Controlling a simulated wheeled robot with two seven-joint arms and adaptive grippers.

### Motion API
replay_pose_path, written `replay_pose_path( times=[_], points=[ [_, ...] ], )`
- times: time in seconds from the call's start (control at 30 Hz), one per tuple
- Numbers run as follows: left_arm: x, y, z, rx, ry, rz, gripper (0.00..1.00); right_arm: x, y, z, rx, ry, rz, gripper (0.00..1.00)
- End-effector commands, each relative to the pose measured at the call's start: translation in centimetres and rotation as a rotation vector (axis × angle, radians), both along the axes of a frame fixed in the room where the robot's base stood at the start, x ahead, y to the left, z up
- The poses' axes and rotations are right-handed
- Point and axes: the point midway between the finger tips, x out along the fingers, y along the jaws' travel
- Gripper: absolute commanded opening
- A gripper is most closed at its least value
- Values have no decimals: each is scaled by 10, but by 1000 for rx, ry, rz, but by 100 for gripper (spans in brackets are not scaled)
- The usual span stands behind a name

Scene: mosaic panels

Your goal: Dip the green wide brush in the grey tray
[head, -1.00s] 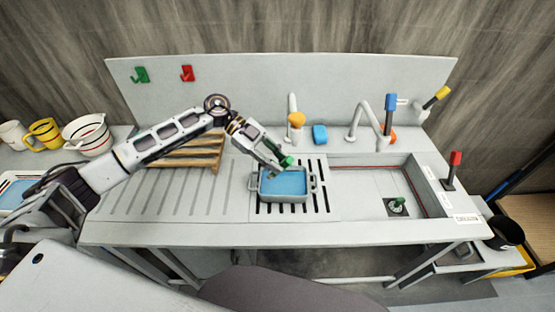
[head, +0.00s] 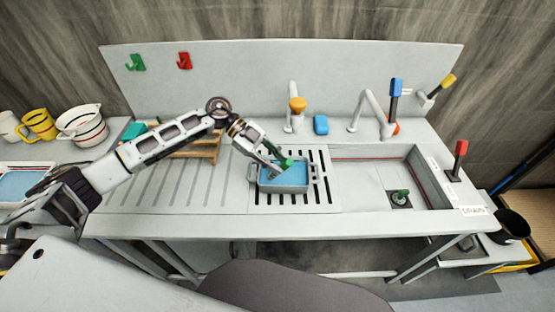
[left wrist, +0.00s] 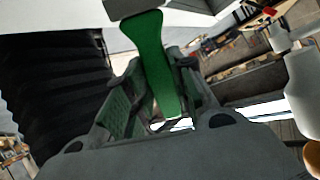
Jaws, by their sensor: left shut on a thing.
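The grey tray (head: 287,188) stands on the slotted part of the counter, left of the sink basin, with blue liquid in it. My left gripper (head: 279,166) is over the back of the tray, pointing down and right. It is shut on the green wide brush (head: 287,163), whose green part shows at the fingertips. In the left wrist view the green brush (left wrist: 152,62) lies between the fingers, with a dark end at the top edge. Whether the brush touches the liquid is hidden. My right gripper is not in view.
A wooden rack (head: 195,150) stands behind my left arm. A blue sponge-like block (head: 321,125) and a faucet (head: 365,110) are at the back. The sink basin (head: 375,180) is to the right. The ribbed drainboard (head: 165,190) left of the tray is clear.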

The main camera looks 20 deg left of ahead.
Motion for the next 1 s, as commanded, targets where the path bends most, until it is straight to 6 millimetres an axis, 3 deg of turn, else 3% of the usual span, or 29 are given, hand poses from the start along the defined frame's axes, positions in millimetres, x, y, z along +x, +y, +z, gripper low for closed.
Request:
replay_pose_path(
  times=[0.43, 1.0],
  points=[
    [0, 0, -26, 0, 2, -1, 1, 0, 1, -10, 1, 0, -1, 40],
    [0, 0, -29, -1, 1, -1, 1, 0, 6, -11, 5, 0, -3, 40]
  ],
)
